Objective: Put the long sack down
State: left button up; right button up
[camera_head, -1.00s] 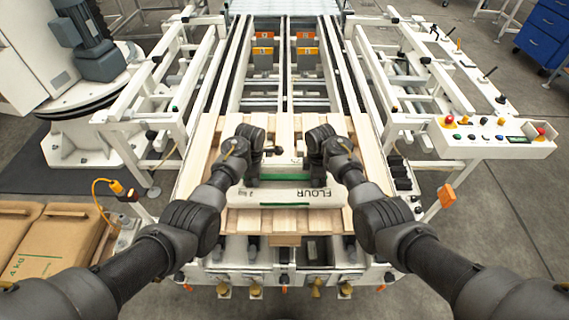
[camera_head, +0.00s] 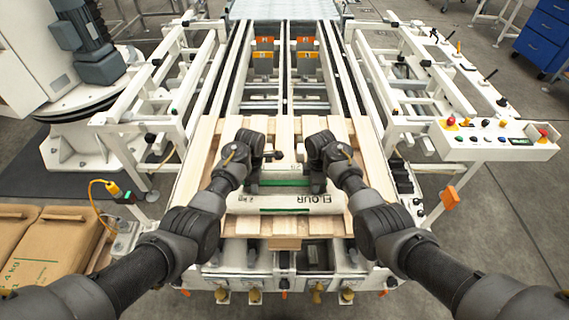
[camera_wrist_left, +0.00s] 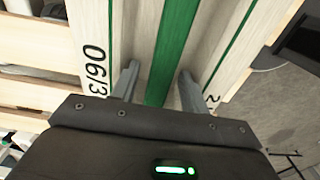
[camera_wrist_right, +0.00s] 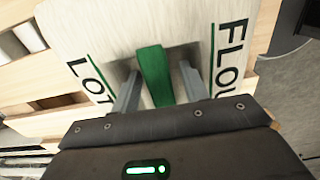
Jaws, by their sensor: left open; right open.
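The long sack (camera_head: 285,202) is white with green stripes and the word FLOUR. It lies flat and crosswise on the light wooden pallet (camera_head: 190,180). My left gripper (camera_head: 252,184) is over the sack's left part and my right gripper (camera_head: 318,183) over its right part. In the left wrist view, the open fingers (camera_wrist_left: 157,88) stand on either side of the sack's green band (camera_wrist_left: 167,60). In the right wrist view, the open fingers (camera_wrist_right: 158,88) also straddle the green band (camera_wrist_right: 155,72), with gaps beside it. The sack's far side is partly hidden by my grippers.
Brown sacks (camera_head: 45,250) lie at the lower left. White conveyor frames (camera_head: 165,110) flank the pallet. A control panel (camera_head: 495,138) stands at the right. Bare pallet slats show beyond the sack.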

pick_arm(q)
notch_tip(320, 180, up, 8)
jog(key=shift+f, duration=0.2)
pick_arm(e)
notch_tip(320, 180, up, 12)
dwell(0.6)
dwell(0.5)
